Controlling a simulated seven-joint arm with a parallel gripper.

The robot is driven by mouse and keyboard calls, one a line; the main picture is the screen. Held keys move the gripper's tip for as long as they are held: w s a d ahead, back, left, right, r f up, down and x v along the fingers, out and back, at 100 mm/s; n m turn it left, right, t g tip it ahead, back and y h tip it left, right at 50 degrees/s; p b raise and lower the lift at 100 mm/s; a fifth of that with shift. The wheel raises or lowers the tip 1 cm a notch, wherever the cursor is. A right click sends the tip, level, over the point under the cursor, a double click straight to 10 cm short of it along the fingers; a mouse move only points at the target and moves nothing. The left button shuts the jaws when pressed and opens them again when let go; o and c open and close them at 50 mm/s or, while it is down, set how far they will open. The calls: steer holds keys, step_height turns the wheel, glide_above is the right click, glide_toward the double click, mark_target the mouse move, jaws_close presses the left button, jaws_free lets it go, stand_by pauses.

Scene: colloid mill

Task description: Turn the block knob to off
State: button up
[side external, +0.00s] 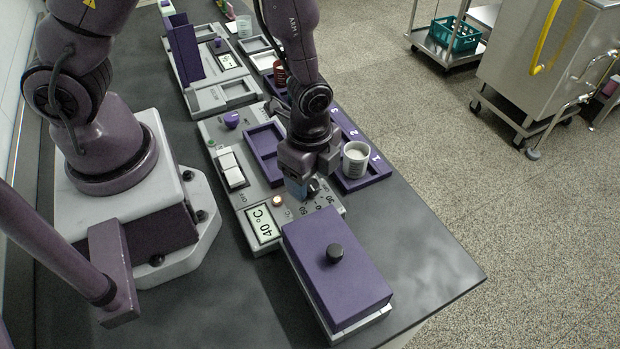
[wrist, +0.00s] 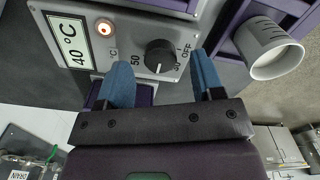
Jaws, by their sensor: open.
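The black dial knob (wrist: 159,57) sits on a grey panel, with 50, 30 and OFF marked around it. In the wrist view its white pointer line points down, away from OFF, between the 50 and the 30. The display (wrist: 70,40) beside it reads 40 °C, and a small lamp (wrist: 105,28) glows. My gripper (wrist: 162,70) is open, its blue fingers on either side of the knob in the picture; contact cannot be made out. In the side view my gripper (side external: 304,190) points down over the panel and largely hides the knob.
A purple-lidded block (side external: 350,270) with a black top knob stands close in front of my gripper. A white cup (side external: 356,159) stands in the purple tray (side external: 377,176) to the right. A purple knob (side external: 231,120) and white switches (side external: 231,169) lie further left.

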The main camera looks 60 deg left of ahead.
steer(key=shift+f, duration=0.85)
steer(key=c, duration=0.9)
